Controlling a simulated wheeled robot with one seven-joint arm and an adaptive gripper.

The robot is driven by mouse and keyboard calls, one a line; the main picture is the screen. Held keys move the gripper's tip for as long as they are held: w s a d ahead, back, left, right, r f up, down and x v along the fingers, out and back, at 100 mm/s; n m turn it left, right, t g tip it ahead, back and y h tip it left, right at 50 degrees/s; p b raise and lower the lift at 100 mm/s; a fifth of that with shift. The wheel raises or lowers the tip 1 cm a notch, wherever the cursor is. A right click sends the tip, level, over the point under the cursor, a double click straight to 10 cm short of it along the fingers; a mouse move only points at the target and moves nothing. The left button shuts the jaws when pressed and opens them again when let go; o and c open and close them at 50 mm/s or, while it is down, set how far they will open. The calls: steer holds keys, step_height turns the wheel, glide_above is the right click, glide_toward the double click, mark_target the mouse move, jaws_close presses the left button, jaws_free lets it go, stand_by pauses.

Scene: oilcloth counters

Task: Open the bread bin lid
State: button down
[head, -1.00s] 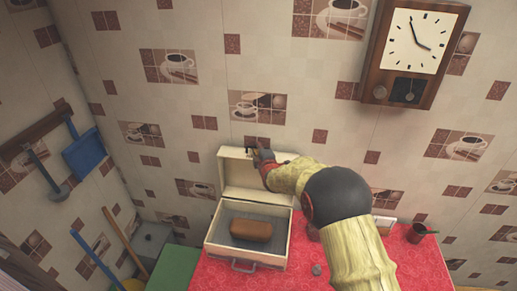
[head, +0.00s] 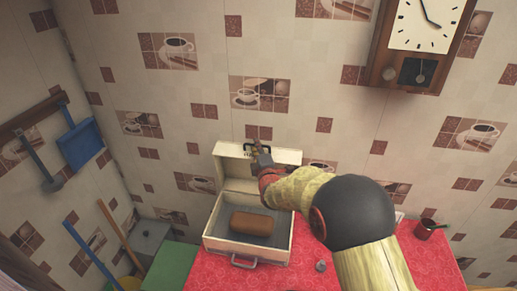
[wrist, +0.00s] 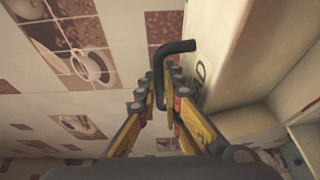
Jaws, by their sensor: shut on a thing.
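The cream bread bin (head: 222,243) stands on the red cloth with its lid (head: 232,168) raised, standing up at the back near the wall. A brown loaf (head: 252,223) lies inside on the grey floor of the bin. My gripper (head: 258,156) is at the top edge of the lid. In the wrist view its yellow and black fingers (wrist: 163,92) are shut on a bent black handle (wrist: 176,46) beside the lid's pale face (wrist: 215,50). My gripper and arm hide the lid's right part in the head view.
A red cup (head: 428,231) and a small grey object (head: 321,266) are on the red counter (head: 200,275). A pendulum clock (head: 420,45) hangs above right. A blue dustpan (head: 80,143) hangs left. The tiled wall is close behind the lid.

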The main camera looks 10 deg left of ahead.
steer(key=shift+s+f, duration=0.1)
steer(key=shift+s, duration=0.2)
steer(key=c, duration=2.2)
jaws_free()
steer(key=v, duration=1.2)
